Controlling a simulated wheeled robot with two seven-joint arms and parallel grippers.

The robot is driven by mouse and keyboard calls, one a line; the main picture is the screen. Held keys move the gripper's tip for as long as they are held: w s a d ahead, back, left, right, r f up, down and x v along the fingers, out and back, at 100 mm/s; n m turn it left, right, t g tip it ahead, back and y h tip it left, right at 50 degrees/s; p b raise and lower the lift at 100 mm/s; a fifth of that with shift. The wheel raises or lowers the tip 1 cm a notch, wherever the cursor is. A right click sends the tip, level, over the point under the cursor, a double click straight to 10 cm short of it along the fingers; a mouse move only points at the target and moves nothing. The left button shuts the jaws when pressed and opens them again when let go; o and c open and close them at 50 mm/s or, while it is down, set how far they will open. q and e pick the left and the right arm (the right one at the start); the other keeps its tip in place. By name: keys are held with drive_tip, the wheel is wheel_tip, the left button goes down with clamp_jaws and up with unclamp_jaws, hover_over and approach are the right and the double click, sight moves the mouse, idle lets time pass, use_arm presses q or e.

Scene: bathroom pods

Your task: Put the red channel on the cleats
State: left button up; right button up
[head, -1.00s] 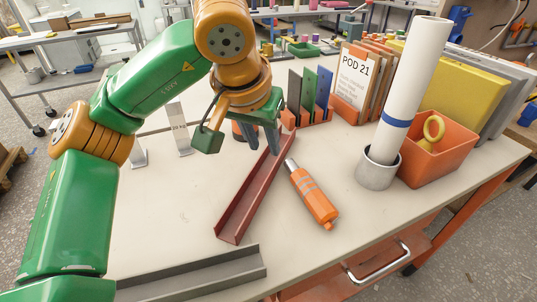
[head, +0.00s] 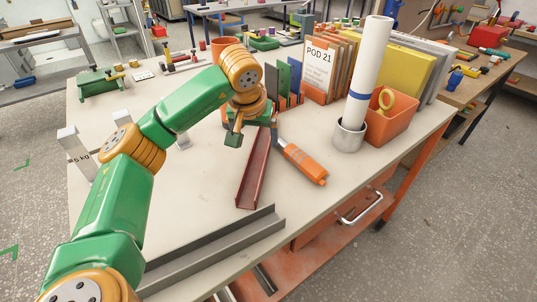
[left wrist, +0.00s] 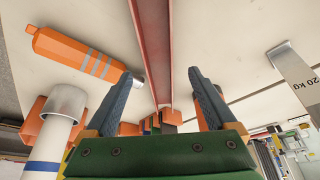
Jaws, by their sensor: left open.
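The red channel (head: 253,172) lies on the pale bench top, its length running away from me. My left gripper (head: 262,127) is over its far end, with the fingers partly hidden. In the left wrist view the open fingers (left wrist: 163,92) stand on either side of the red channel (left wrist: 154,50), with a gap on each side. I cannot make out the cleats for certain. My right gripper is not in view.
An orange tool (head: 304,165) lies just right of the channel. A grey channel (head: 215,252) lies along the near edge. A white roll in a grey cup (head: 349,138) and an orange bin (head: 390,124) stand at right.

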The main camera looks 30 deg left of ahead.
sight(261, 152)
use_arm(q)
drive_tip(key=x, duration=0.2)
drive_tip(key=w+x, duration=0.1)
drive_tip(key=x, duration=0.2)
drive_tip(key=shift+a+f+p, duration=0.1)
drive_tip(key=shift+p, duration=0.2)
drive_tip(key=shift+w+a+f, duration=0.1)
drive_tip(key=shift+f, duration=0.3)
clamp_jaws()
